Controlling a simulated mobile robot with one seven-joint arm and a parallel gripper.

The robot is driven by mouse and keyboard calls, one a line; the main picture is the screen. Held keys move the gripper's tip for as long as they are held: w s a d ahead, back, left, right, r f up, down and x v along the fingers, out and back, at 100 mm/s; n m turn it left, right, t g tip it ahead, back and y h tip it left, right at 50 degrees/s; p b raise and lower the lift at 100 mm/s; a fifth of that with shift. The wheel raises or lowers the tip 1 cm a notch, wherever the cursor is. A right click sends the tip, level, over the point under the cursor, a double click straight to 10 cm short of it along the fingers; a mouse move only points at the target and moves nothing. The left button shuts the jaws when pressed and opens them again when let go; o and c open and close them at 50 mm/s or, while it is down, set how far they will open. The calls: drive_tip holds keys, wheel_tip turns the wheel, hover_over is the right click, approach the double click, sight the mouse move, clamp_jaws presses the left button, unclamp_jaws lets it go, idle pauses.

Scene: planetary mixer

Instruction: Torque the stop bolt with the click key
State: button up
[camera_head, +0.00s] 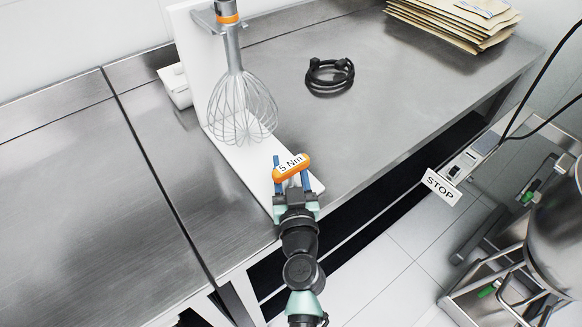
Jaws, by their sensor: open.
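The click key (291,167) has an orange handle with a white "5 Nm" label. It is at the front of a white stand's base, near the table's front edge. My gripper (291,180) is open at the key, with its blue fingers near the two ends of the handle. Whether the fingers touch the key cannot be told. The key's shaft is not visible. A white "STOP" label (441,187) hangs at the mixer frame on the right, below a small metal block with dark parts (462,165). The stop bolt itself cannot be made out.
A large wire whisk (242,105) hangs on the white stand (226,147), just behind the key. A coiled black cable (330,74) and a stack of envelopes (455,18) lie on the steel table (400,110). Floor separates the table from the mixer bowl (556,235).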

clamp_jaws()
idle(0.4)
wheel_tip(320, 180, up, 10)
drive_tip(key=p, duration=0.7)
idle(1.6)
